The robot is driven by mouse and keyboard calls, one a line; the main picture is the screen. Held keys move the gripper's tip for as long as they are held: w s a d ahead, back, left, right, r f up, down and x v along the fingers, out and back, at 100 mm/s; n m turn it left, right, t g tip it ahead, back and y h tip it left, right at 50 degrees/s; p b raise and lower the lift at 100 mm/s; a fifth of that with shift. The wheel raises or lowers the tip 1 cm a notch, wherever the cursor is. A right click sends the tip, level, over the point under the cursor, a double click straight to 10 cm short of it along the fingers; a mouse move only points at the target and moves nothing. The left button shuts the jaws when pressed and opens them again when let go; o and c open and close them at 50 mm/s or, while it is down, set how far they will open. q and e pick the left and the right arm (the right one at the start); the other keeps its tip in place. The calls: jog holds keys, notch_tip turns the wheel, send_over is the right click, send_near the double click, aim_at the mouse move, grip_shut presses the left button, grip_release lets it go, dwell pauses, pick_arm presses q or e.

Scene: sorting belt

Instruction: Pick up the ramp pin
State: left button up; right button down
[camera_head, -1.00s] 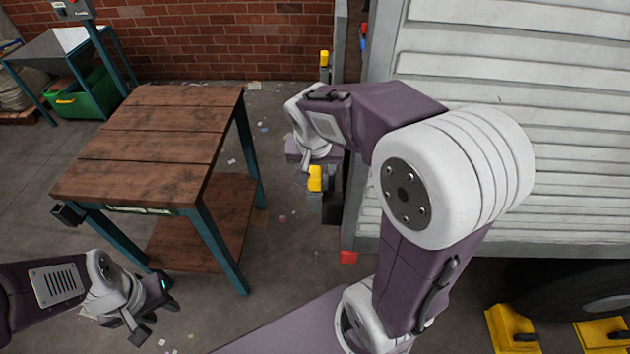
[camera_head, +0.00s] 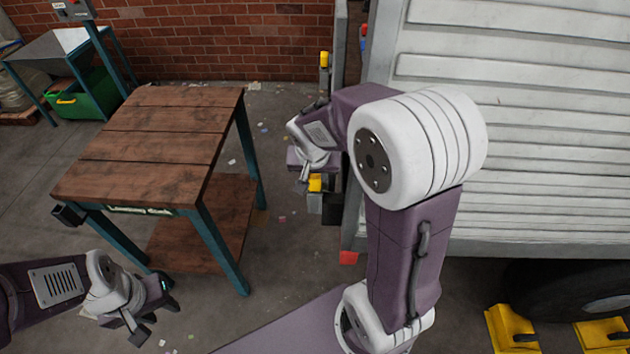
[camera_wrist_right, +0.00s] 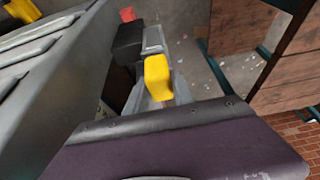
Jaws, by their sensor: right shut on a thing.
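The ramp pin has a yellow head (camera_head: 315,183) and stands at the near left edge of the grey slatted ramp, close to a black block (camera_head: 332,208). The yellow head also shows in the right wrist view (camera_wrist_right: 158,77), in front of the black block (camera_wrist_right: 128,42). My right gripper (camera_head: 306,176) is shut on the ramp pin by its yellow head. The fingers are partly hidden by the wrist. I cannot tell whether the pin's lower end is still seated. My left gripper (camera_head: 155,317) is open and empty, low at the left, below the wooden table.
The slatted ramp (camera_head: 520,150) fills the right side. A second yellow-topped piece (camera_head: 323,60) is at its far edge. A wooden table (camera_head: 150,150) stands at the left, with a green bin (camera_head: 85,100) behind it. Yellow wheel chocks (camera_head: 512,330) lie at lower right.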

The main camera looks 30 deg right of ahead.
notch_tip(320, 180, up, 10)
jog(key=shift+r+p, duration=0.1)
jog(key=shift+p, duration=0.4)
notch_tip(320, 180, up, 12)
jog(key=p, duration=1)
jog(key=shift+p, duration=0.3)
dwell(0.6)
